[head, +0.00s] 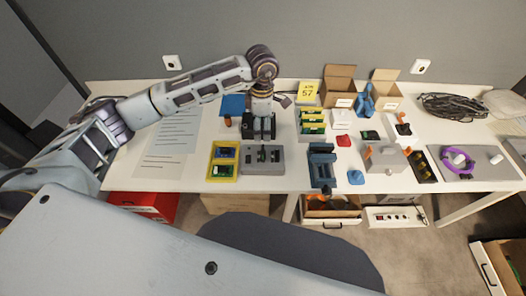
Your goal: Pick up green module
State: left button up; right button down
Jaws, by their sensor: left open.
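A yellow tray (208,165) near the front edge of the table holds a green module (222,171) in its front part and a blue module (225,152) in its back part. More green modules (313,126) stand in a rack farther right, and a small dark green board (370,135) lies to the right of that. My left gripper (259,136) points down with its fingers apart and empty. It is just behind a grey fixture (262,168), to the right of the yellow tray. My right gripper is not in view.
A blue stand (321,166) and a small red part (343,141) are right of the grey fixture. Open cartons (338,90) stand at the back. Printed sheets (172,133) lie left of the yellow tray. A black cable coil (452,106) lies at the right.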

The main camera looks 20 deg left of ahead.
pick_arm(q)
send_over(263, 148)
notch_tip(263, 148, down, 6)
jog(key=shift+a+f+p, duration=0.15)
jog(key=shift+f+p, duration=0.1)
jog(key=shift+p, duration=0.05)
jog(key=shift+f, duration=0.5)
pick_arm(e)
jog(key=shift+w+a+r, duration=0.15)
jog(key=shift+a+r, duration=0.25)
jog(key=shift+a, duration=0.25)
pick_arm(q)
jog(key=shift+f, duration=0.15)
jog(key=shift+f+p, duration=0.6)
jog(key=shift+f, duration=1.9)
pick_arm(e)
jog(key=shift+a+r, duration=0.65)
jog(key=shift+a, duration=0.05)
pick_arm(q)
jog(key=shift+c, duration=0.2)
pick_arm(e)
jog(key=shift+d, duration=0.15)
pick_arm(q)
jog(key=c, duration=0.9)
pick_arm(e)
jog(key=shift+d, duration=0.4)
